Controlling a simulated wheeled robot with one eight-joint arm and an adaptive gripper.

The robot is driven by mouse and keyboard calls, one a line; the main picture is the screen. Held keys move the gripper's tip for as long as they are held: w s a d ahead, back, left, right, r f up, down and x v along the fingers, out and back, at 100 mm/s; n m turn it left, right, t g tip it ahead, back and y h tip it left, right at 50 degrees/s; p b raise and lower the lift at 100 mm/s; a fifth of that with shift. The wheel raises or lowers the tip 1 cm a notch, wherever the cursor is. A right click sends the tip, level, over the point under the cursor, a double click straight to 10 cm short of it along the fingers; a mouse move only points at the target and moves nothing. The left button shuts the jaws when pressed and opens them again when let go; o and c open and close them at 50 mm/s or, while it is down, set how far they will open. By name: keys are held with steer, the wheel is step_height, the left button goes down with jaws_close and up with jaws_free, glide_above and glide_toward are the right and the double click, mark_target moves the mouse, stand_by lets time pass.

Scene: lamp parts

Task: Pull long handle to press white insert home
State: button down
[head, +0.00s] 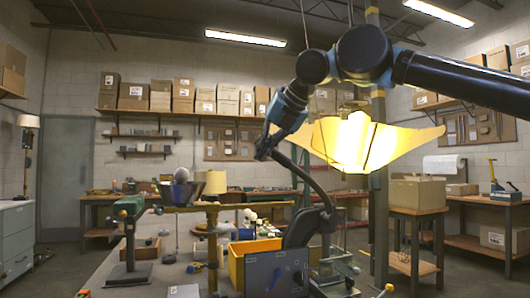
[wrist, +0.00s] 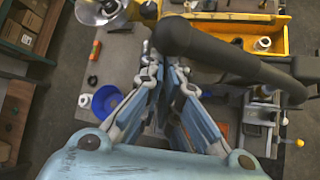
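The long dark curved handle (head: 312,184) rises from its dark pivot housing (head: 301,227) at the bench in the head view. In the wrist view the handle (wrist: 232,66) crosses from the right to the fingertips. My gripper (head: 264,148) is at the handle's upper free end. In the wrist view its blue fingers (wrist: 166,68) converge on either side of the dark end and look shut on it. A small white piece (wrist: 264,94) shows below the handle in the wrist view; I cannot tell if it is the white insert or how deep it sits.
A yellow bin (head: 247,256) with parts stands left of the press, behind a dark grey panel (head: 276,272). A blue bowl (wrist: 106,101) sits on the bench. A bright yellow lampshade-like shape (head: 355,142) hangs behind my arm. A carton (head: 418,193) rests on a side table.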

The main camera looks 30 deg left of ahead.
steer(key=shift+w+r, duration=0.15)
steer(key=shift+r, duration=0.1)
